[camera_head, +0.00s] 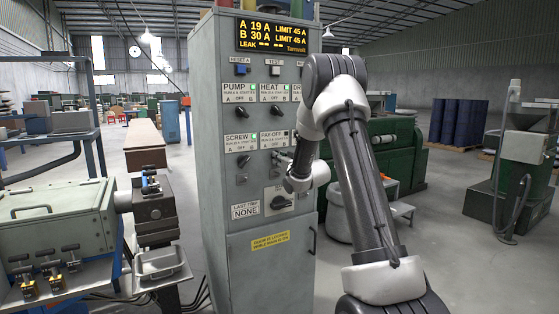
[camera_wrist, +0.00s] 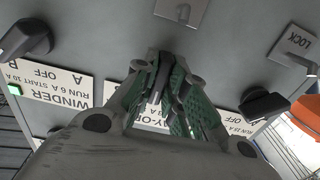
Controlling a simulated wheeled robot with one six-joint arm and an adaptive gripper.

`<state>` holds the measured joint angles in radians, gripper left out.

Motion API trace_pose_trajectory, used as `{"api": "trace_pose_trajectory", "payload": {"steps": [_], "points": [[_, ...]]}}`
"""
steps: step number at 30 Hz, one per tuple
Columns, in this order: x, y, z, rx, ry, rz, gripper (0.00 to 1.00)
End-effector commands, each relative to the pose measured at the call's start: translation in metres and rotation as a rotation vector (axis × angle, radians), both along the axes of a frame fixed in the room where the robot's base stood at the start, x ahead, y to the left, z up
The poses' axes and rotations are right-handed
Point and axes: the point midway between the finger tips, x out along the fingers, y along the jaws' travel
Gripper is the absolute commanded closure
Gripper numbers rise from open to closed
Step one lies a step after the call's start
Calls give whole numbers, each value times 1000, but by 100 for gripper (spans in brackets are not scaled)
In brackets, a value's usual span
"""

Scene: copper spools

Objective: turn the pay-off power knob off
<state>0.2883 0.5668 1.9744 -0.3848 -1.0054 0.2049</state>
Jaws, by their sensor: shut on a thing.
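The grey control cabinet (camera_head: 225,170) stands upright in the middle of the head view. Its pay-off label (camera_head: 272,141) is in the lower row of switches, right of the screw label. The label shows upside down and partly covered in the wrist view (camera_wrist: 152,128). My gripper (camera_wrist: 165,85) is at the panel in front of this label, its green-padded fingers closed around the dark pay-off knob (camera_wrist: 158,84). The fingers hide much of the knob, so its exact setting is not clear.
Close beside are the winder label (camera_wrist: 50,88) with its black knob (camera_wrist: 28,38) and another black knob (camera_wrist: 263,103). A large black switch (camera_head: 281,202) sits lower on the panel. A lit display (camera_head: 272,36) tops the cabinet. A grey machine (camera_head: 60,220) stands left.

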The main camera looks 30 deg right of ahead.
Motion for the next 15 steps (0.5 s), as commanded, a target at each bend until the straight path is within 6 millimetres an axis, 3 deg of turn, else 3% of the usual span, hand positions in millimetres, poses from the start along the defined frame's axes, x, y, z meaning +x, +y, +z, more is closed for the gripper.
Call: {"api": "trace_pose_trajectory", "payload": {"steps": [13, 14, 15], "points": [[0, 0, 0, 9, 1, 0, 100], [0, 0, 0, 9, 1, 0, 81], [0, 0, 0, 9, 1, 0, 74]]}}
